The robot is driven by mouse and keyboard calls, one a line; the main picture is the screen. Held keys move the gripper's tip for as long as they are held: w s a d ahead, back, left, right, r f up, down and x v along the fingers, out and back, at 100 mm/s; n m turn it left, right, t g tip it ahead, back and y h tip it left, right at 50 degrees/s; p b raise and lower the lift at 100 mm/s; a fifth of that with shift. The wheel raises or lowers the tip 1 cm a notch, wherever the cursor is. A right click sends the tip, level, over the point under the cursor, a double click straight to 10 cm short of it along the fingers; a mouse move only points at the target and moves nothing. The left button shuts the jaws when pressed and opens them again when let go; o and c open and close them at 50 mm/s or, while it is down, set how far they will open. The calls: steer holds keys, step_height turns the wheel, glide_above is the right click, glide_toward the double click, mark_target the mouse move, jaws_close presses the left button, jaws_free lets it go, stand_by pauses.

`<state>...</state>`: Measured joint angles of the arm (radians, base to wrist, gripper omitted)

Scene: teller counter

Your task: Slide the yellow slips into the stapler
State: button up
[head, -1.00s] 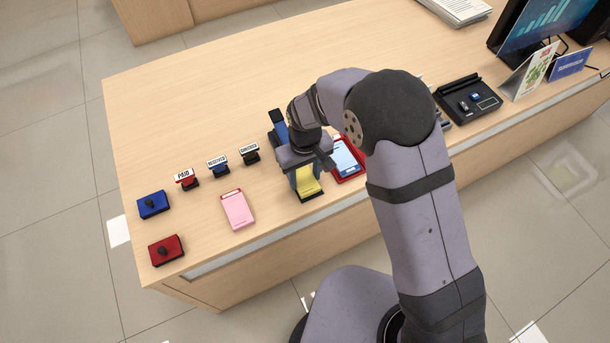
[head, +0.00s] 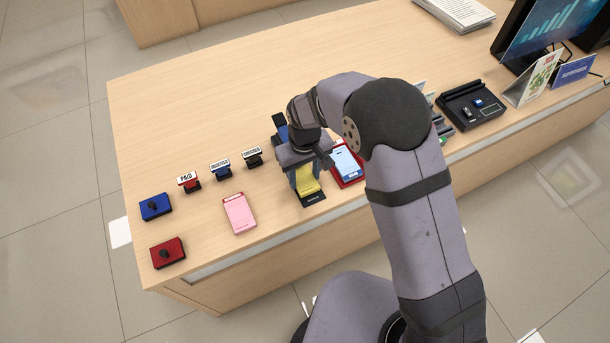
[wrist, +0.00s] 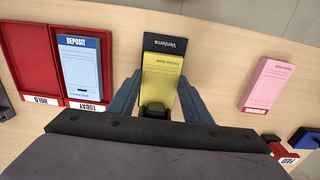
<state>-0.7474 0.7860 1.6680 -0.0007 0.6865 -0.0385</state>
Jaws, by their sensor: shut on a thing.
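The yellow slips (head: 307,180) lie over the black base (head: 314,199) of the stapler, roughly lined up with it. In the wrist view the yellow slips (wrist: 162,80) show between my two fingers, with the labelled black base end (wrist: 165,44) sticking out beyond them. My gripper (head: 304,172) is shut on the slips; in the wrist view my gripper (wrist: 157,100) has one finger on each side. The stapler's blue arm (head: 279,126) shows behind my wrist in the head view. A dark block (wrist: 154,108) sits over the slips' near end. The stapler's throat is hidden.
A pink pad (head: 239,214) lies left of the stapler. A red tray (head: 350,181) with a blue deposit pad (head: 345,160) stands close on the right. Several stamps, a blue ink pad (head: 155,207) and a red one (head: 168,252) are farther left.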

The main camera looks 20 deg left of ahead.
steer(key=o, duration=1.2)
steer(key=shift+c, duration=0.2)
steer(key=shift+r+p, duration=2.9)
steer(key=shift+r, duration=0.6)
